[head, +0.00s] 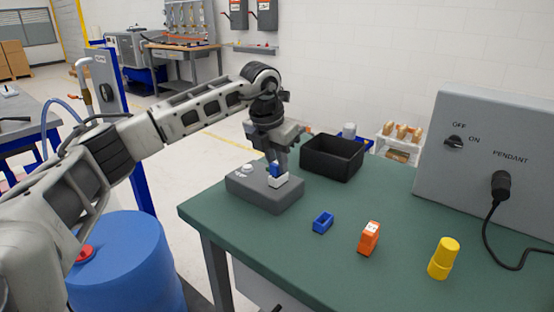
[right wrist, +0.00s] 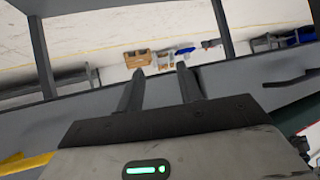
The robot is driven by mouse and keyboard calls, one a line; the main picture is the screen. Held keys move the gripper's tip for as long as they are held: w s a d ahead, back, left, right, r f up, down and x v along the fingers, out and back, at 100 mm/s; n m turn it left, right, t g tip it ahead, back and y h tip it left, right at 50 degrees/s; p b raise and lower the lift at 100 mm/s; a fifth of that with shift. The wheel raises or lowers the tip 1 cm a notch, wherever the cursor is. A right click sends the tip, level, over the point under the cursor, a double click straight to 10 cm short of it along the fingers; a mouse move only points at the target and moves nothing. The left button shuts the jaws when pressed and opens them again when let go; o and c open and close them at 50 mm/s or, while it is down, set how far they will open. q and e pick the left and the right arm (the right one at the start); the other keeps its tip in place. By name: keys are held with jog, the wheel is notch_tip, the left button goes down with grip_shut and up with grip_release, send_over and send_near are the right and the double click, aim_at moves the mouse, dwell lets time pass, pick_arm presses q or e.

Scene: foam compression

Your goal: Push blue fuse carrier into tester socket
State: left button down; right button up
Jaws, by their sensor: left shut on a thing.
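The grey tester box (head: 262,190) stands on the green table, with a pale socket (head: 278,181) on its top. The blue fuse carrier (head: 275,170) is at that socket, upright, with its lower end at or in the socket; how deep it sits I cannot tell. My left gripper (head: 277,160) points down from above and is shut on the blue fuse carrier, hiding its upper part. My right gripper (right wrist: 160,82) shows only in the right wrist view, with its two fingers apart and nothing between them.
On the green table (head: 330,265) stand a small blue holder (head: 322,222), an orange block (head: 369,238), a yellow cylinder (head: 443,258) and a black bin (head: 332,158). A grey pendant panel (head: 490,160) with a cable is at the right. A blue drum (head: 125,265) stands left of the table.

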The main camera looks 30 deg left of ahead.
pick_arm(q)
jog(key=shift+f, duration=0.35)
jog(key=c, duration=1.2)
grip_release()
jog(key=shift+c, duration=0.2)
jog(key=shift+r+p, duration=0.45)
jog(key=shift+r, duration=0.3)
jog(key=shift+r+p, duration=1.95)
jog(key=shift+r, duration=0.35)
